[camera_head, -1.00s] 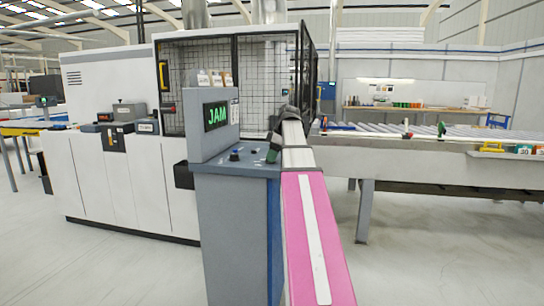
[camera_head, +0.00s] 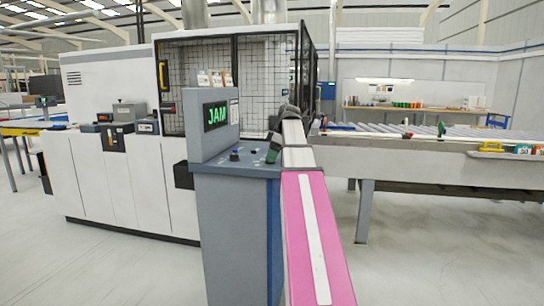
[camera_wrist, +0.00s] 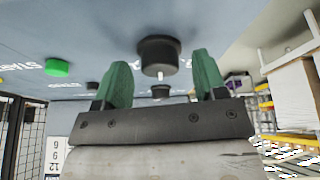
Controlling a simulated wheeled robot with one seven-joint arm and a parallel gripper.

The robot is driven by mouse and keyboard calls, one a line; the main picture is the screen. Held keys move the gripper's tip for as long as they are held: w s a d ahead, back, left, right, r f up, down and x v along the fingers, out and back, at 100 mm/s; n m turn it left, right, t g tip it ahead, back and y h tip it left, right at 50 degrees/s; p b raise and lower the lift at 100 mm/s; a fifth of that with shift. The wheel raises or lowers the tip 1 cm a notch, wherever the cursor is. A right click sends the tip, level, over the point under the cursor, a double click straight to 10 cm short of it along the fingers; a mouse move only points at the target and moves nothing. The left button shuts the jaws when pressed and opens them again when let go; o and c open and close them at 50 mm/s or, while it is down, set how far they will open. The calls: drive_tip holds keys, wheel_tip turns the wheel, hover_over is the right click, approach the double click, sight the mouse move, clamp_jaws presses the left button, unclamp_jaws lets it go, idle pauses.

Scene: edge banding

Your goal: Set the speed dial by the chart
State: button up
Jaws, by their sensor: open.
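My gripper (camera_wrist: 160,82) is open, its two green fingers spread over the blue-grey panel (camera_head: 205,168) of the control console. In the wrist view a large black knob (camera_wrist: 159,50) stands just beyond and between the fingertips, apparently not held. A smaller black control (camera_wrist: 160,91) shows between the fingers. I cannot tell the dial's setting. A white card with numbers (camera_wrist: 57,152), seen upside down and partly cut off, is at the lower left; 6, 9 and 12 show. In the head view my gripper (camera_head: 273,150) is at the panel's right side, and my arm hides part of the panel.
A green button (camera_wrist: 57,67) sits left of the knob, and START lettering is near the top left. The console screen (camera_head: 215,115) reads JAM in green. Behind stands a caged machine (camera_head: 110,80); a roller conveyor (camera_head: 420,143) runs to the right.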

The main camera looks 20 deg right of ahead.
drive_tip(key=v, duration=1)
drive_tip(key=shift+r, duration=0.2)
drive_tip(key=shift+s, duration=0.1)
